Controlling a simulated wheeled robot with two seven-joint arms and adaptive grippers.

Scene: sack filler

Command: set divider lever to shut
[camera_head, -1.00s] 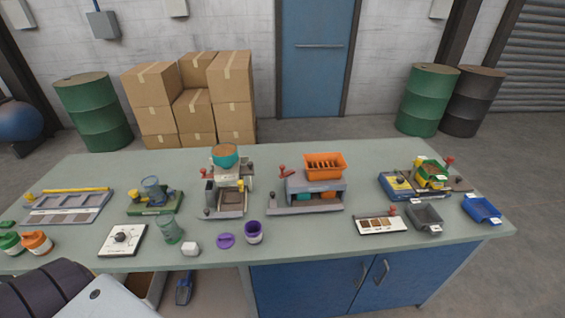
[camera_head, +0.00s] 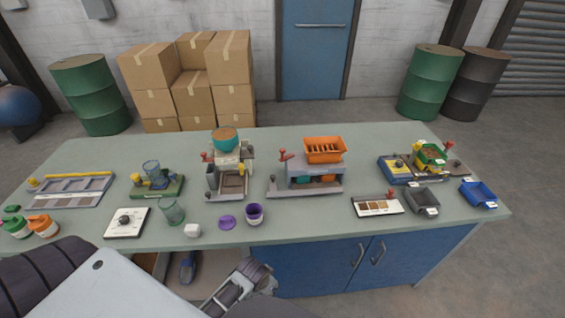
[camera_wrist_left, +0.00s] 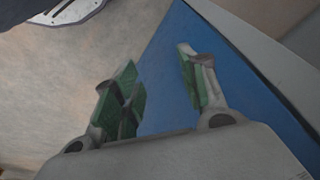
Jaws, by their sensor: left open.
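The divider, with an orange slotted hopper (camera_head: 325,150) on a grey body (camera_head: 305,188), stands mid-table in the head view. A red-knobbed lever (camera_head: 284,155) rises at its left side, apparently the divider lever; its exact setting is too small to tell. Teal and orange bins show under the hopper. My left gripper (camera_head: 254,276) is below and in front of the table's front edge, well away from the lever. In the left wrist view it (camera_wrist_left: 157,62) is open and empty, with green pads, before a blue panel. My right gripper is not in view.
A filler with a teal bowl (camera_head: 225,139) stands left of the divider. Blue cabinet doors (camera_head: 320,268) are below. Bare tabletop (camera_head: 310,220) lies before the divider.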

